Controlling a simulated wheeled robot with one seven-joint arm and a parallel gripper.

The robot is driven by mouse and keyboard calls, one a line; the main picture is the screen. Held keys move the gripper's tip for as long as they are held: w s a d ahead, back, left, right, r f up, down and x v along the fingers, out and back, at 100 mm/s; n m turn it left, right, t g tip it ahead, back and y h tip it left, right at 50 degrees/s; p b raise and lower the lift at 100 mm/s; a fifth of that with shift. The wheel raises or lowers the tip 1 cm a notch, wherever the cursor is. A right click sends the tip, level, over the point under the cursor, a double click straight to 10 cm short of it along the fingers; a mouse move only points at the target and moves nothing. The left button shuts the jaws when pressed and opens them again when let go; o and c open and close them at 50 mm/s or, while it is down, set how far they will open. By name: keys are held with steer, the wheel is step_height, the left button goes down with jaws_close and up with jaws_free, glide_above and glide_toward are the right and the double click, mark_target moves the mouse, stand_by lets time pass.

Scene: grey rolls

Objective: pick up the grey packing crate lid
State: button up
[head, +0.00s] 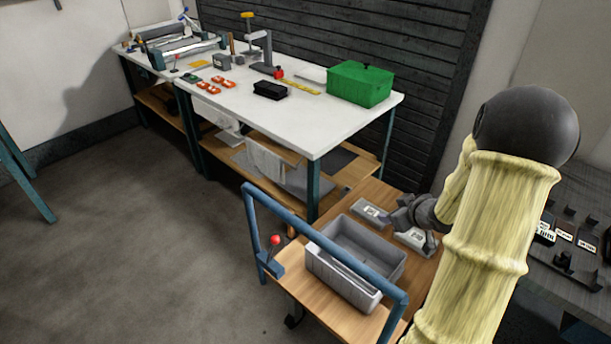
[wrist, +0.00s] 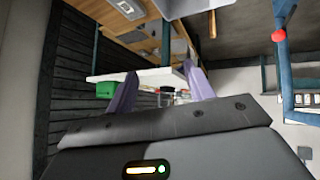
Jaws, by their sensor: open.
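A grey open crate (head: 378,256) sits on the wooden top of a cart (head: 292,284) in the head view. A long grey strip runs along its near-left side; I cannot tell if it is a lid or the crate's wall. No separate lid is clear to me. My gripper (head: 398,212) is above the cart's far side, behind the crate and beside flat grey pieces with pale labels (head: 369,211). In the wrist view my gripper (wrist: 160,66) has its two fingers apart with nothing between them. My arm hides part of the cart's right side.
The cart's blue handle (head: 330,247) rises at the near side, with a red-knobbed lever (head: 275,241). A white workbench (head: 315,126) behind holds a green box (head: 360,84) and tools. A dark surface with labelled items stands at right. Floor at left is clear.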

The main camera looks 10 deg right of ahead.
steer(key=s+a+r+m+g+h+p, duration=0.1)
steer(key=s+a+r+p, duration=0.1)
steer(key=a+r+p, duration=0.5)
steer(key=s+r+m+g+h+p, duration=0.25)
steer(key=r+p, duration=0.35)
steer(key=r, duration=0.5)
steer(key=s+a+r+m+g+y+p, duration=0.1)
steer(key=s+a+r+g+y+p, duration=0.1)
steer(key=s+a+r+p, duration=0.9)
step_height(320, 180, up, 2)
steer(key=shift+s+g, duration=0.4)
steer(key=shift+g, duration=0.05)
steer(key=shift+c, duration=0.2)
steer(key=c, duration=0.3)
